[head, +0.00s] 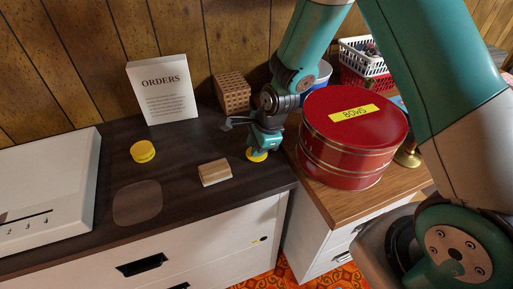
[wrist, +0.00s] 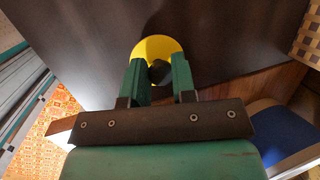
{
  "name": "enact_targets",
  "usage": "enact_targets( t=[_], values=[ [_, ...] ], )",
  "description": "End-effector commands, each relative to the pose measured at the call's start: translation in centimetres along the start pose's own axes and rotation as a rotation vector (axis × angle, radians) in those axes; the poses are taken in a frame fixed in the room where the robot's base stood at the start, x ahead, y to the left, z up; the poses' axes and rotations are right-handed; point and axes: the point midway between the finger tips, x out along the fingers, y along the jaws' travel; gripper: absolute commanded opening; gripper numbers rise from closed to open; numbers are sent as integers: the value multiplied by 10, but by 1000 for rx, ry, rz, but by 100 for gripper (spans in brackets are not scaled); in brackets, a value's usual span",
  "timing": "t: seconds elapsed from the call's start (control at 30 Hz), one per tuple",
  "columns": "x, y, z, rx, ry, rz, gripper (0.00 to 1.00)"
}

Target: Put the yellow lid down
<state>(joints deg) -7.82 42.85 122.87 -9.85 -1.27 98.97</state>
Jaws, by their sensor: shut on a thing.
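My gripper (head: 262,147) points down over the right end of the dark cabinet top and is shut on a yellow lid (head: 257,156). In the wrist view the round yellow lid (wrist: 157,46) shows between and beyond the green fingers of my gripper (wrist: 159,72). A dark shadow lies beside the lid on the surface. I cannot tell whether the lid touches the top or hangs just above it. Another round yellow piece (head: 143,151), thicker, sits on the cabinet top further left.
An ORDERS sign (head: 163,90) and a woven box (head: 232,93) stand behind. A red BOWS tin (head: 352,140) stands close on the right. The dark top's front edge is near.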

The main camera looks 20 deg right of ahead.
Motion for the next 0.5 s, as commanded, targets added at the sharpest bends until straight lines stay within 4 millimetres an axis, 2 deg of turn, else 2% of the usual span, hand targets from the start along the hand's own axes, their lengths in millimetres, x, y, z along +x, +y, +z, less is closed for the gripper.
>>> enact_targets(
  t=[0.1, 0.43, 0.47, 0.5],
  values=[
    [10, 3, -2, -1, 0, 0, 0],
    [14, 4, -3, -1, 0, 0, 0],
    [14, 4, -3, -1, 0, 0, 27],
    [13, 3, -3, -1, 0, 0, 37]
  ],
)
